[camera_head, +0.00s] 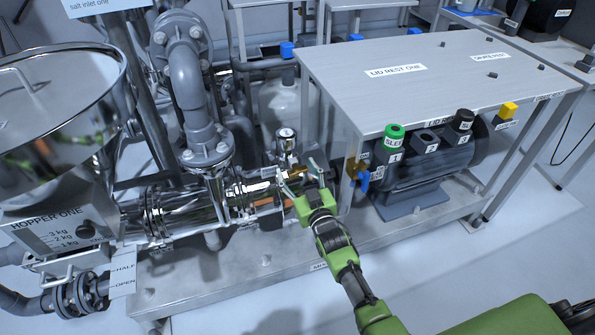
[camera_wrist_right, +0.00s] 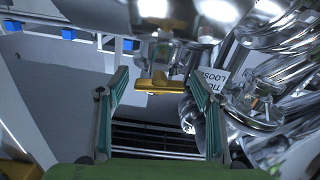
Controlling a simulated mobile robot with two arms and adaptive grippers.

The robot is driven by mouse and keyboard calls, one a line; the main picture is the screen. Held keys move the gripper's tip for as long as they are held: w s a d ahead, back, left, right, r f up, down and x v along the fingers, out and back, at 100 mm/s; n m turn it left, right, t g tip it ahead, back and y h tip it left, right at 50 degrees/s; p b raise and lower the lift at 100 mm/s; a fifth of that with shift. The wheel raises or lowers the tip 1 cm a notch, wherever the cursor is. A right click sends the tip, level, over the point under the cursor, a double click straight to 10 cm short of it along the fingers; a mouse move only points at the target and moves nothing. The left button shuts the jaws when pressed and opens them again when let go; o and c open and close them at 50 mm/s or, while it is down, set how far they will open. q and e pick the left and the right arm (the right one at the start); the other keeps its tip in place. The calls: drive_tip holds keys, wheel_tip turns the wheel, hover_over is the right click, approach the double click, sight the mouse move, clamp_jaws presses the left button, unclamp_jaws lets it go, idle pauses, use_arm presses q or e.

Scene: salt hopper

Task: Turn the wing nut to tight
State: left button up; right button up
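The wing nut is a flat brass-yellow bar on a shiny metal fitting. It shows in the right wrist view (camera_wrist_right: 160,86), lying roughly crosswise, and as a small brass spot in the head view (camera_head: 296,171). My right gripper (camera_head: 299,175) is open in front of the steel pipe. In the right wrist view its two green fingers (camera_wrist_right: 159,95) stand on either side of the wing nut, with visible gaps. I see no contact. A white label (camera_wrist_right: 214,78) reading partly "LOOSE" is right of the nut. My left gripper is in neither view.
A steel table (camera_head: 430,75) labelled "LID REST ONE" stands right of my arm, over a grey motor (camera_head: 430,170). A blue valve handle (camera_head: 362,178) is close right of the gripper. A gauge (camera_head: 286,138) stands behind it. Hopper one (camera_head: 60,215) is at left.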

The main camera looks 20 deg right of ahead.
drive_tip(key=shift+s, duration=0.1)
drive_tip(key=s, duration=1.1)
drive_tip(key=shift+s+d, duration=0.2)
drive_tip(key=shift+s, duration=0.2)
